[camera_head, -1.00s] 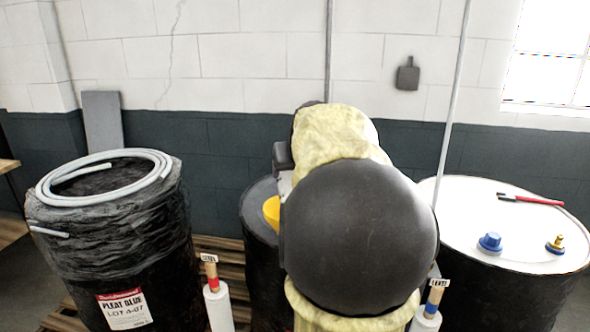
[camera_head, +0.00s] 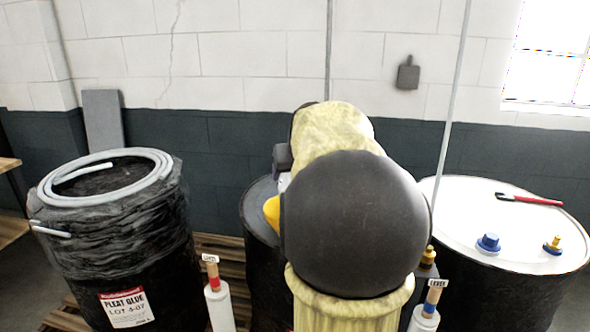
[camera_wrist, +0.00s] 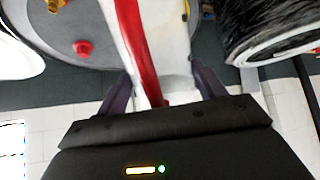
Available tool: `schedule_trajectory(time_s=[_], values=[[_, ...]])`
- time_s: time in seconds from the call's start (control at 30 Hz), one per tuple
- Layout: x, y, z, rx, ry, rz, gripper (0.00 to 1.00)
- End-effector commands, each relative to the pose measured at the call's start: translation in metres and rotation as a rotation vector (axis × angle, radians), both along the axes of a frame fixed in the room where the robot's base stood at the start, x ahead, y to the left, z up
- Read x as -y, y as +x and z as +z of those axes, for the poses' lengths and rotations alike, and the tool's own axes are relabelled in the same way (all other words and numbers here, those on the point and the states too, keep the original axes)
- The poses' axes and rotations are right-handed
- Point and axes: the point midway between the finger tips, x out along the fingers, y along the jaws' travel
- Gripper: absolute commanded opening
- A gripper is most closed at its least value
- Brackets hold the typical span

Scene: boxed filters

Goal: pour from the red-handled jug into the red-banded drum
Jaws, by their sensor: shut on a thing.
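My gripper (camera_wrist: 162,88) is shut on the red handle (camera_wrist: 137,45) of a white jug (camera_wrist: 172,35) in the wrist view. Only part of the jug shows, and its spout and mouth are out of view. Behind it in the wrist view is a grey drum top (camera_wrist: 95,25) with a red plug (camera_wrist: 83,48). In the head view my arm hides the gripper, the jug and most of the middle drum (camera_head: 262,245). A yellow piece (camera_head: 271,213) shows beside my arm there. I see no clear red band on any drum.
A plastic-wrapped black drum (camera_head: 150,285) with a coiled grey hose (camera_head: 50,190) stands left. A white-topped drum (camera_head: 465,215) stands right, bearing a blue cap (camera_head: 488,243) and a red-handled brush (camera_head: 530,199). White cylinders with red (camera_head: 219,305) and blue (camera_head: 424,318) bands stand in front.

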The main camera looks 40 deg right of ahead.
Motion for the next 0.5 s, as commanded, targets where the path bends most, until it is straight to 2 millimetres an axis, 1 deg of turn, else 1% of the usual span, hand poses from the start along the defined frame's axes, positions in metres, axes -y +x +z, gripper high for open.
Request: schedule_trajectory(time_s=[0.5], values=[[0.0005, 0.0011, 0.0003, -0.026, 0.013, 0.001, 0.21]])
